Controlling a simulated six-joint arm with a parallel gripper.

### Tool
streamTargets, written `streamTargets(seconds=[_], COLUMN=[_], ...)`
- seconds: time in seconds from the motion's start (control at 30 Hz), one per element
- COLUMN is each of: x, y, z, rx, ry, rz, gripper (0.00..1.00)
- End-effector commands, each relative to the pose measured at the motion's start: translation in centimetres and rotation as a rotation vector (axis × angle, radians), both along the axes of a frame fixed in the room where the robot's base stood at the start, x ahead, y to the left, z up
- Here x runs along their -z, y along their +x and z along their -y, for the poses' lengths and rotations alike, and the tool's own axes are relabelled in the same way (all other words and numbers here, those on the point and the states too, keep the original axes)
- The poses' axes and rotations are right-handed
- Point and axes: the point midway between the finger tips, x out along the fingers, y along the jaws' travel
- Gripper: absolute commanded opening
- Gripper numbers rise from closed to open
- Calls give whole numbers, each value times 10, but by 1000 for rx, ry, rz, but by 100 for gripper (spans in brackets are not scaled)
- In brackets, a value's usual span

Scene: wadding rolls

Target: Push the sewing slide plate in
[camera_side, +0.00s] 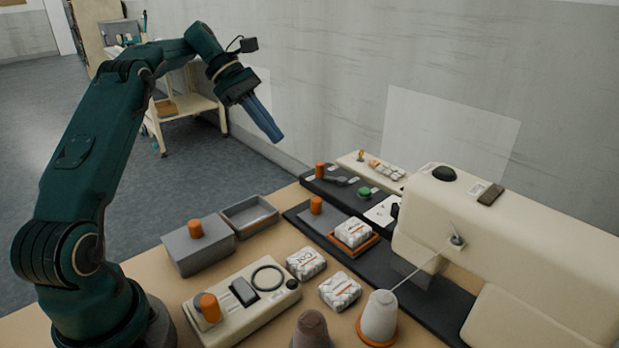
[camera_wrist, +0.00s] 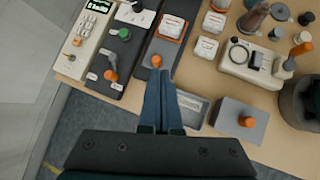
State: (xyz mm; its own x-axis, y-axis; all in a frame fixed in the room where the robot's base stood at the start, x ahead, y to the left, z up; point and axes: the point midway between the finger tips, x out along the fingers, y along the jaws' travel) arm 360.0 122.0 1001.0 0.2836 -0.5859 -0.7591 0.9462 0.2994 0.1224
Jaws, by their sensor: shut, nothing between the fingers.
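The sewing machine (camera_side: 530,245) is a large cream body at the right in the side view. A long dark slide plate (camera_side: 296,212) runs out from under it toward the table's back edge, with an upright orange knob (camera_side: 316,204) near its outer end. In the wrist view the plate (camera_wrist: 146,77) and its knob (camera_wrist: 157,61) show just beyond my fingertips. A white wadding pack (camera_side: 353,232) sits in an orange-rimmed holder on the plate. My gripper (camera_side: 277,137) is shut and empty, high above the table and apart from the knob.
A second dark panel (camera_side: 335,190) with an orange lever and green button lies beside the plate. A grey block (camera_side: 186,249) with an orange knob and an open grey tray (camera_side: 249,214) stand nearby. Cream control box (camera_side: 246,312), loose white packs (camera_side: 306,263) and a cone (camera_side: 378,315) are in front.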

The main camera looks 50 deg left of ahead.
Motion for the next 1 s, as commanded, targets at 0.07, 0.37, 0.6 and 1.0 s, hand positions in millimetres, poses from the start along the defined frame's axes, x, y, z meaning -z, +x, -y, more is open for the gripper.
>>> streamTargets(seconds=[0.07, 0.37, 0.6, 1.0], x=[24, 68, 77, 120], y=[-3, -20, -15, 3], z=[-24, -58, -49, -10], rx=[-56, -161, -160, -155], ry=[-45, -128, -129, -127], rz=[-21, -85, -84, -87], gripper=[0, 0, 0, 0])
